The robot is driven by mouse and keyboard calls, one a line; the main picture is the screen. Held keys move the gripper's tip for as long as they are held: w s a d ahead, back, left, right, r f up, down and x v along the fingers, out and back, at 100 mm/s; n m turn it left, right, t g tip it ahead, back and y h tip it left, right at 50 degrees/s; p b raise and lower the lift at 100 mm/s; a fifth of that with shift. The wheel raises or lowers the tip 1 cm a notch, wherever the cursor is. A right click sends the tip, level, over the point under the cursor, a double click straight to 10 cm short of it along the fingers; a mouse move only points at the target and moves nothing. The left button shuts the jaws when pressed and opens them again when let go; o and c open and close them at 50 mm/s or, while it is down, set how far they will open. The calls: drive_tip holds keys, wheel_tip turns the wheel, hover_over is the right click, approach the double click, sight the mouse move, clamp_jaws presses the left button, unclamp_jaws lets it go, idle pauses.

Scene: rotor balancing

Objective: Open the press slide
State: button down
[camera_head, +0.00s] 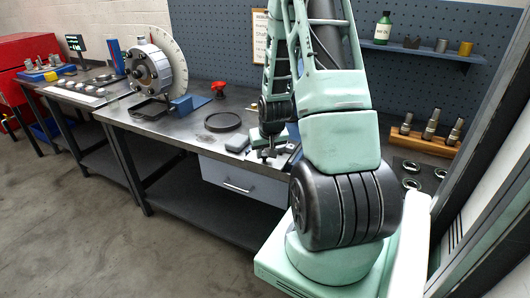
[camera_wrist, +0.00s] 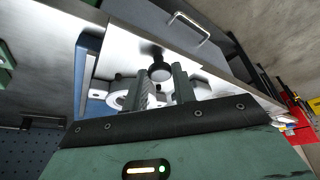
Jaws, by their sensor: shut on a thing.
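My gripper (camera_head: 268,152) is low over the front edge of the workbench in the head view. In the wrist view its two dark fingers (camera_wrist: 163,88) are shut on a dark round knob (camera_wrist: 159,72). The knob appears to belong to the press slide. Around it in the wrist view are pale metal parts and a blue frame (camera_wrist: 90,65). In the head view my arm hides most of the press; only a bit of blue shows beside the gripper. I cannot tell how far the slide is open.
The workbench (camera_head: 185,128) has a drawer (camera_head: 240,182) below the gripper. A dark ring (camera_head: 222,122), a red object (camera_head: 218,89) and the rotor stand with its disc (camera_head: 173,55) are left of my arm. A wooden holder with metal tools (camera_head: 425,142) is at right.

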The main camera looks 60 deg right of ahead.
drive_tip(key=c, duration=1.1)
unclamp_jaws()
drive_tip(key=shift+r, duration=0.1)
drive_tip(key=p+v, duration=0.2)
drive_tip(key=v, duration=1.5)
drive_tip(key=shift+s+r, duration=0.1)
